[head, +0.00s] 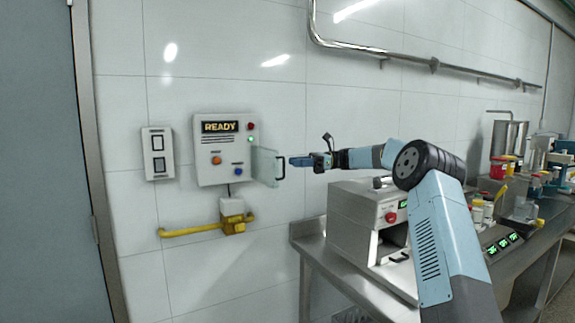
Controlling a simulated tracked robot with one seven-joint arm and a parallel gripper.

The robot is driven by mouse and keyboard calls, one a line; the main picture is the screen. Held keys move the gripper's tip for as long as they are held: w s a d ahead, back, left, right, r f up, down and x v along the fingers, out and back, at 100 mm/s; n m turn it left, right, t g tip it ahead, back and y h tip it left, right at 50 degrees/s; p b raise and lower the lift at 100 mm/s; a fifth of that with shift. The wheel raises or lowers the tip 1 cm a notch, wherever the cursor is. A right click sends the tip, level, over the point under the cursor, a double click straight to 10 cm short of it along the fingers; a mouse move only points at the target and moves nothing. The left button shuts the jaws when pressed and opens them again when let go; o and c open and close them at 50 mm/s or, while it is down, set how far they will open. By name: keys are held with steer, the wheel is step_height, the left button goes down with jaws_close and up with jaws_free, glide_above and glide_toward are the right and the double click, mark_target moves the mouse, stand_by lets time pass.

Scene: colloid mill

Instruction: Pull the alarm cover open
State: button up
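The alarm cover (264,167) is a clear pane with a dark handle (281,164). It shows at the lower right of the white wall control box (214,150) and stands out from the box at an angle, partly open. The box has a READY display, an orange button, a blue button and small red and green lights. My gripper (294,161) is just right of the handle, pointing left at about its height. I cannot tell whether it touches the handle. Its fingers are seen small and from the side, so their opening is unclear.
A steel bench (330,258) with a grey machine (365,215) stands below and right of my arm. A switch plate (158,153) is left of the box. A yellow lever (194,230) and a yellow-and-white fitting sit below it. The wall right of the cover is clear.

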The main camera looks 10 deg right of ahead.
steer(key=w+d, duration=0.1)
steer(key=d, duration=0.7)
steer(key=shift+w+d, duration=0.3)
steer(key=shift+f, duration=0.1)
steer(key=s+a+r+n+t+h, duration=0.1)
steer(key=s+a+r+n+h, duration=0.3)
steer(key=s+a, duration=0.6)
steer(key=s+a+f+n+t+h, duration=0.1)
steer(key=s+a+n+t+h, duration=0.15)
steer(key=s+h, duration=0.65)
steer(key=s+d+f+n+t+h, duration=0.1)
steer(key=s+d+f+n, duration=0.2)
steer(key=s, duration=0.9)
steer(key=s+d+f+n+t+h, duration=0.2)
steer(key=s+d, duration=0.4)
steer(key=s, duration=0.7)
steer(key=s+d+f+n+t+h, duration=0.1)
steer(key=s+d+f+n, duration=0.3)
steer(key=s, duration=0.8)
steer(key=shift+s+d+f+t+h, duration=0.2)
steer(key=shift+f+t+h, duration=0.1)
steer(key=shift+f+t, duration=0.5)
steer(key=shift+a+n, duration=0.1)
steer(key=shift+n, duration=0.15)
